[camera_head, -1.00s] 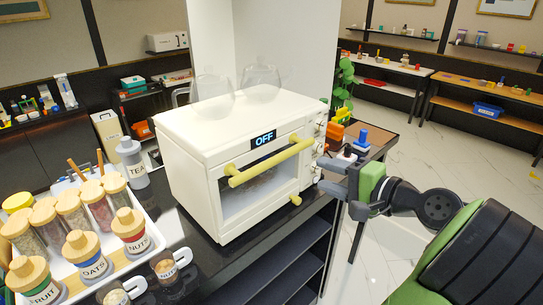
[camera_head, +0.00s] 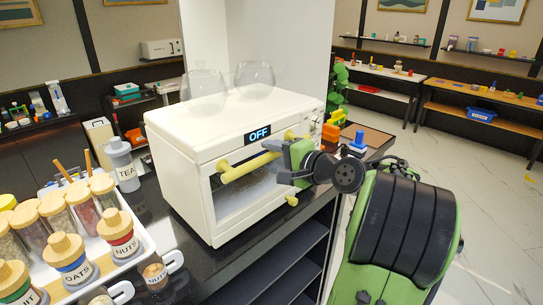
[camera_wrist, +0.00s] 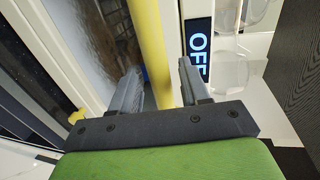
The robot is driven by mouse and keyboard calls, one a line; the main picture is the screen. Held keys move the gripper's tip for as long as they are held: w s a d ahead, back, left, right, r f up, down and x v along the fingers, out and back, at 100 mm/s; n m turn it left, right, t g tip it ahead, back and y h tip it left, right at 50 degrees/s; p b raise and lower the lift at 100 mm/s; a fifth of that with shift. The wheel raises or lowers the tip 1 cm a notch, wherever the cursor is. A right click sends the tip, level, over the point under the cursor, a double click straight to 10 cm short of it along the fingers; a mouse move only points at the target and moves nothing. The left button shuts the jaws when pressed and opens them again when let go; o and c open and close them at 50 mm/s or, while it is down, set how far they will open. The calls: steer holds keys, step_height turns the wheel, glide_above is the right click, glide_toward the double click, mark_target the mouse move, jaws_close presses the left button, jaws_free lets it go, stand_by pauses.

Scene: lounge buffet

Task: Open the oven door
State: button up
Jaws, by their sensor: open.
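The white oven (camera_head: 185,146) stands on the dark counter with its door (camera_head: 228,200) shut. A yellow bar handle (camera_head: 246,168) runs across the top of the door, below a display reading OFF (camera_head: 258,134). My gripper (camera_head: 284,150) is at the right part of the handle and hides some of it. In the wrist view, the handle (camera_wrist: 149,40) passes between the two open grey fingers of my gripper (camera_wrist: 160,85). The display (camera_wrist: 198,45) shows to the right of the handle there. I cannot tell whether either finger touches the bar.
Two clear glass bowls (camera_head: 203,84) sit on top of the oven.

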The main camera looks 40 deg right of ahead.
steer(key=shift+w, duration=0.35)
steer(key=shift+c, duration=0.2)
jaws_close()
steer(key=shift+f, duration=0.2)
